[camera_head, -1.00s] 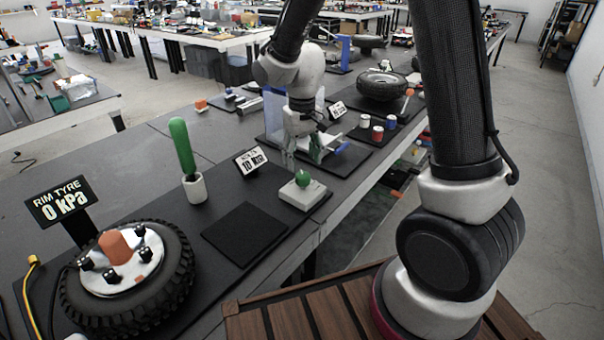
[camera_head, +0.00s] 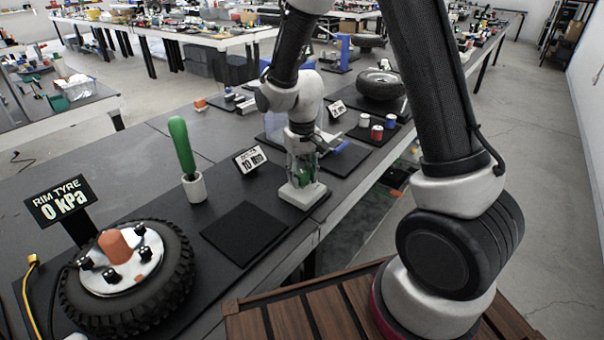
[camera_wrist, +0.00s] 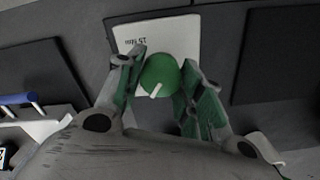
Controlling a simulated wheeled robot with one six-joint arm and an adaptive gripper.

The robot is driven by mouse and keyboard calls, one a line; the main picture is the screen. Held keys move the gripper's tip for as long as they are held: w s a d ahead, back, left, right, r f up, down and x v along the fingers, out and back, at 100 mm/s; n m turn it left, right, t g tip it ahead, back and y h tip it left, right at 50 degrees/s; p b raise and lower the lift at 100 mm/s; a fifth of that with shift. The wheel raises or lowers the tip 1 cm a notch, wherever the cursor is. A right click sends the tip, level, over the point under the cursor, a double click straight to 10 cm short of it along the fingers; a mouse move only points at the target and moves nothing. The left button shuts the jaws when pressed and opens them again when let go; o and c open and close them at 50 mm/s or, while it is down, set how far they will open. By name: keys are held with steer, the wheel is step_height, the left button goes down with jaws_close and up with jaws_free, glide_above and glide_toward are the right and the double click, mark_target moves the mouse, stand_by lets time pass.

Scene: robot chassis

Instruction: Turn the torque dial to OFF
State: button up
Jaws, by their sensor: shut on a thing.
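The torque dial is a round green knob (camera_wrist: 160,75) with a white pointer mark, on a pale base (camera_head: 301,196) that stands on the dark bench. In the wrist view the base (camera_wrist: 150,33) carries small printed text that seems to read "15 Nm". My gripper (camera_wrist: 162,86) is shut on the knob, with one green-padded finger on each side. In the head view my gripper (camera_head: 301,176) points down over the base and mostly hides the knob. A small sign (camera_head: 250,159) beside it seems to read "10 Nm".
A green-handled tool (camera_head: 182,146) stands upright in a white holder left of the dial. A tyre on a rim (camera_head: 128,275) with a "0 kPa" sign (camera_head: 60,203) is at the front left. A black mat (camera_head: 243,233) lies clear between. Red and blue-topped cups (camera_head: 377,132) stand behind.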

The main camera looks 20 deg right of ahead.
mark_target(302, 173)
steer(key=shift+n, duration=0.3)
steer(key=shift+a+n, duration=0.1)
steer(key=shift+n, duration=3.1)
steer(key=o, duration=1)
step_height(302, 173, up, 12)
